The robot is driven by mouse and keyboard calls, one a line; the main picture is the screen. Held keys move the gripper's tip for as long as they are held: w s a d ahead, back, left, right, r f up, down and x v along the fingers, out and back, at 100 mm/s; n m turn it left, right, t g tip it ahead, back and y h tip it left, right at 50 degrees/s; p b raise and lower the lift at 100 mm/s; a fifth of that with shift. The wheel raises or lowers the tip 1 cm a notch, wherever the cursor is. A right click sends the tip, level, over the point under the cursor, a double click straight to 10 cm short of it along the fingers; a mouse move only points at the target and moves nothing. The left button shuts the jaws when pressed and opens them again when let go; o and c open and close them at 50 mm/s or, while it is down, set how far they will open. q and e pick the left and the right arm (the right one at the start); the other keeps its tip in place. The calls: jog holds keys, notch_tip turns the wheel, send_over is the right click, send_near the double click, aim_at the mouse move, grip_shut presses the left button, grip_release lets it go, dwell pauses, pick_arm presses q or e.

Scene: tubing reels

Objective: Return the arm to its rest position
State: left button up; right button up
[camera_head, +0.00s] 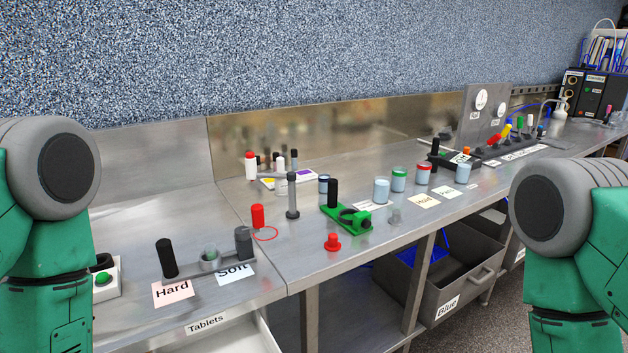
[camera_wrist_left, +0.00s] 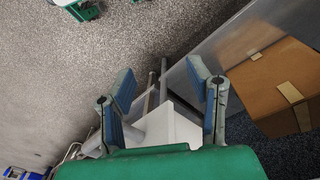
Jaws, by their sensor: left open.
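My left arm shows at the left edge of the head view as a green and grey link, and its gripper is outside that view. In the left wrist view my left gripper (camera_wrist_left: 165,95) is open, with its two blue-grey fingers apart and nothing between them. Behind the fingers are a white box-like object (camera_wrist_left: 172,125) and the speckled floor (camera_wrist_left: 110,50). My right arm shows at the right edge of the head view, and its gripper is not in view.
In the left wrist view a brown cardboard box (camera_wrist_left: 275,90) stands at the right.

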pick_arm(q)
jog(key=s+a+f, duration=0.2)
jog(key=s, duration=0.3)
notch_tip(320, 180, down, 10)
jog(key=w+d+b, duration=0.1)
jog(key=b, duration=0.9)
jog(key=shift+w+y, duration=0.15)
jog(key=shift+y, duration=0.15)
jog(key=shift+w+f, duration=0.1)
jog(key=shift+c, duration=0.4)
